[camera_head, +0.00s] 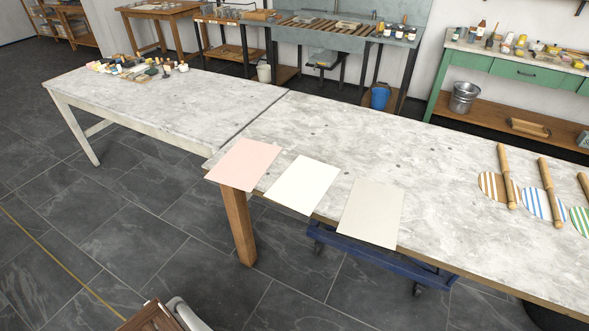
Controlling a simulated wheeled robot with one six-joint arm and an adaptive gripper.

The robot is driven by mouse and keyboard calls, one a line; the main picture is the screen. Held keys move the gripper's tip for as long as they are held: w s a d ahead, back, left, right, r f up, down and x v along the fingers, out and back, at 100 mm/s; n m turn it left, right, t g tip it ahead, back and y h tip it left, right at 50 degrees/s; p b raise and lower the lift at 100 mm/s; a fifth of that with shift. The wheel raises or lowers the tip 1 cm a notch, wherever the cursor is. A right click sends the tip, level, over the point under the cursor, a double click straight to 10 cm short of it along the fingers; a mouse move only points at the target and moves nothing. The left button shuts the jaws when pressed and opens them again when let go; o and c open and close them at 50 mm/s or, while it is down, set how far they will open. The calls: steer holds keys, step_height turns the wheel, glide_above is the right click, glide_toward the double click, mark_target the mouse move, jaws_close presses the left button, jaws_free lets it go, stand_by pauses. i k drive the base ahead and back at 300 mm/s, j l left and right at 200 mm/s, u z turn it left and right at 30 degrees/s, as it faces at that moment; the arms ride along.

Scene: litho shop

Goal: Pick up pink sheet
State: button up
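The pink sheet (243,164) lies flat at the left front corner of the near marble-topped table (420,150). Its front edge appears to hang slightly past the table's edge. A cream-white sheet (302,184) lies just to its right, and a grey-beige sheet (371,212) lies right of that. The three sheets sit in a row along the front edge. My gripper is not clearly visible in this view.
Striped discs with wooden rollers (553,192) lie at the table's right. A second marble table (165,100) adjoins at the left, with small items on its far end. A blue wheeled frame (380,258) stands beneath the near table. Dark tiled floor (150,235) is open at front left.

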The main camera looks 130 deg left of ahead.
mark_target(242, 168)
steer(key=u, duration=3.25)
